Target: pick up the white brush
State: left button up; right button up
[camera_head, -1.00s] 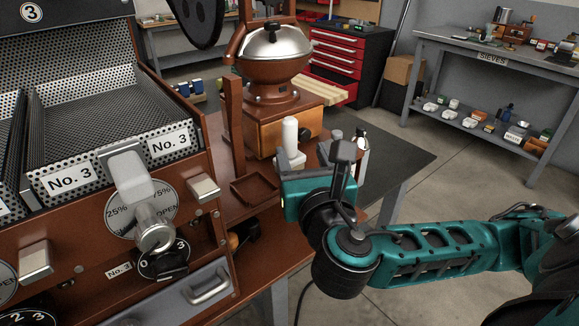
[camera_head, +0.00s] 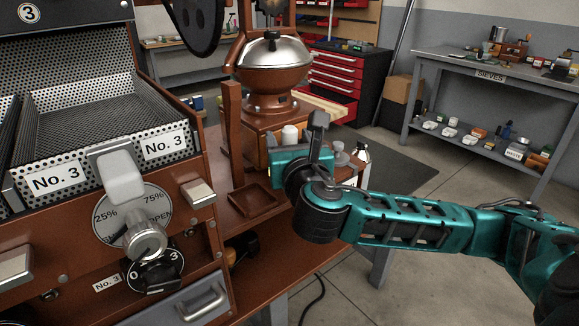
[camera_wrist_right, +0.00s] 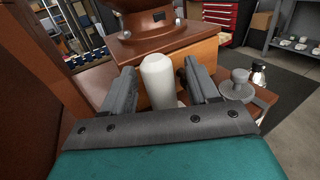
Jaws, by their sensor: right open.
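In the right wrist view, the brush (camera_wrist_right: 158,78) rises between the two grey fingers of my open right gripper (camera_wrist_right: 159,84), one finger on each side. I cannot tell whether either finger touches it. The lower end of the brush is hidden behind the gripper. My left gripper is not in view.
A grey knobbed disc (camera_wrist_right: 236,86) and a small bottle (camera_wrist_right: 258,74) stand to the right. A shallow brown tray (camera_head: 254,198) lies at front left, beside the perforated No. 3 machine (camera_head: 100,170).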

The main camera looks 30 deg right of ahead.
jog(key=c, duration=0.9)
jog(key=shift+c, duration=0.5)
jog(key=shift+r, duration=0.1)
